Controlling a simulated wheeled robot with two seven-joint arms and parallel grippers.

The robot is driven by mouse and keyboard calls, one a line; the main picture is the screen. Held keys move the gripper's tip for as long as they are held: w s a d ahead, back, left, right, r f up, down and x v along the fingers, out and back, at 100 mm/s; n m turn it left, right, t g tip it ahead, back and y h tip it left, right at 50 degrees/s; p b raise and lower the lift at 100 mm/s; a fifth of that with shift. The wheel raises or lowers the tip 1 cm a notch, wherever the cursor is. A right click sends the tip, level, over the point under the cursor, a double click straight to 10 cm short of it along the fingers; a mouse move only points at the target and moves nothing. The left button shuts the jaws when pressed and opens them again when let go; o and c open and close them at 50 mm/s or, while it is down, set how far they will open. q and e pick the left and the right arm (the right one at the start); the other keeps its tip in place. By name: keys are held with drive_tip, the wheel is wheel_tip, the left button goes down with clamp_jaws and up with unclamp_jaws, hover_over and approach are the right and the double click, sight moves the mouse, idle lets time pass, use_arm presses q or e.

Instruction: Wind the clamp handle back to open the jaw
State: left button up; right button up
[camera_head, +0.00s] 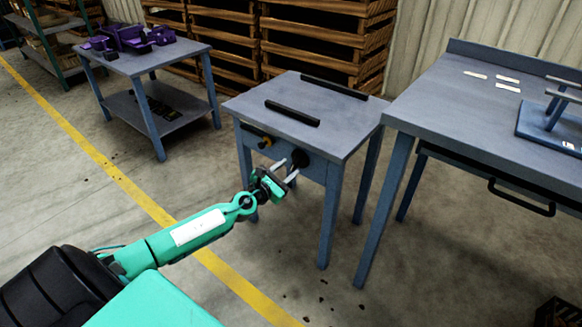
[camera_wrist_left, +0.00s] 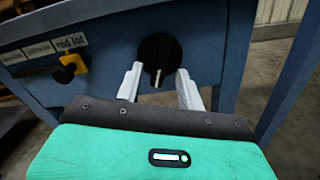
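The clamp stand is a small blue-grey table (camera_head: 330,118) with two black bars on its top, a near bar (camera_head: 292,113) and a far bar (camera_head: 333,87), set apart with bare top between them. A round black knob (camera_head: 300,158) sits on its front; in the left wrist view the knob (camera_wrist_left: 158,47) has a pale line on its face. My left gripper (camera_head: 286,169) is open just in front of the knob. Its two pale fingers (camera_wrist_left: 160,76) stand apart, with the knob's lower part between their tips; contact cannot be told. My right gripper is not in view.
A yellow-and-black knob (camera_head: 264,142) sits left of the black one, by labels, one reading "red lot" (camera_wrist_left: 70,42). A larger workbench (camera_head: 450,108) stands to the right. A low table with purple parts (camera_head: 130,38) stands behind left. Open floor lies in front.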

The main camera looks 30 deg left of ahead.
use_arm(q)
drive_tip(key=shift+w, duration=0.85)
drive_tip(key=shift+w+d, duration=0.1)
drive_tip(key=shift+w, duration=0.3)
clamp_jaws()
